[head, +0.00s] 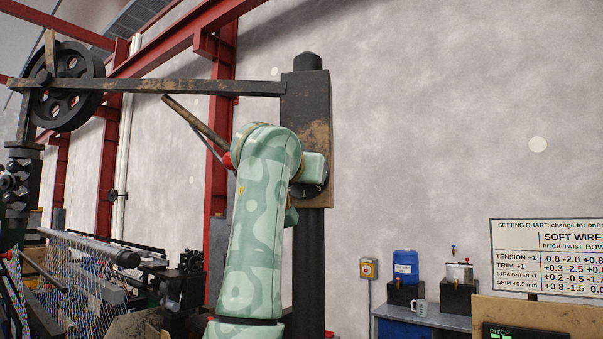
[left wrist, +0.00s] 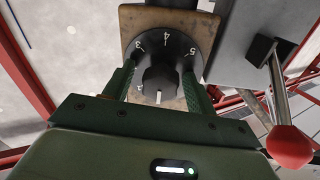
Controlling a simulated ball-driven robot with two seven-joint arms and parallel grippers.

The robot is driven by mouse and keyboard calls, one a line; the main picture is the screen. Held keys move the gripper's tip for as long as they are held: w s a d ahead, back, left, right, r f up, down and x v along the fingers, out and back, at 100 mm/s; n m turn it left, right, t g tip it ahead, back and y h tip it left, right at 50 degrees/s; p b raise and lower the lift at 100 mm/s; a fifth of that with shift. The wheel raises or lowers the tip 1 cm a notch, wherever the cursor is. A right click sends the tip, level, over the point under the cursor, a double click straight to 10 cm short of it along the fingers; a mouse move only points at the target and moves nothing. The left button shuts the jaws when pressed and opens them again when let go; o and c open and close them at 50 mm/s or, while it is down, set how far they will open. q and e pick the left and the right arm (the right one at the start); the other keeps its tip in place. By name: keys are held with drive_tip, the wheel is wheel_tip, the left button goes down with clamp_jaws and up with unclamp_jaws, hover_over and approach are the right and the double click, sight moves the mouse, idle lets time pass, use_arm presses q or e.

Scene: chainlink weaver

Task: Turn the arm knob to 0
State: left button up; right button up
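The arm knob (left wrist: 160,82) is a dark round dial with white numbers, and 3, 4 and 5 show along its top in the left wrist view. My left gripper (left wrist: 160,88) is open, with one green finger on each side of the grip. A gap shows between the fingers and the grip. In the head view my arm hides much of the dial. My right gripper is not in view.
A lever with a red ball end (left wrist: 290,147) stands close beside my left gripper. A long bar (head: 190,87) runs from the post to a black wheel (head: 68,85). Wire mesh machinery (head: 75,265) lies at left. A setting chart (head: 545,255) stands at right.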

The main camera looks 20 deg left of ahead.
use_arm(q)
drive_tip(key=shift+r, duration=0.1)
drive_tip(key=s+b, duration=0.7)
drive_tip(key=s, duration=0.9)
drive_tip(key=shift+s+d, duration=0.2)
drive_tip(key=shift+d, duration=0.1)
drive_tip(key=shift+w, duration=0.15)
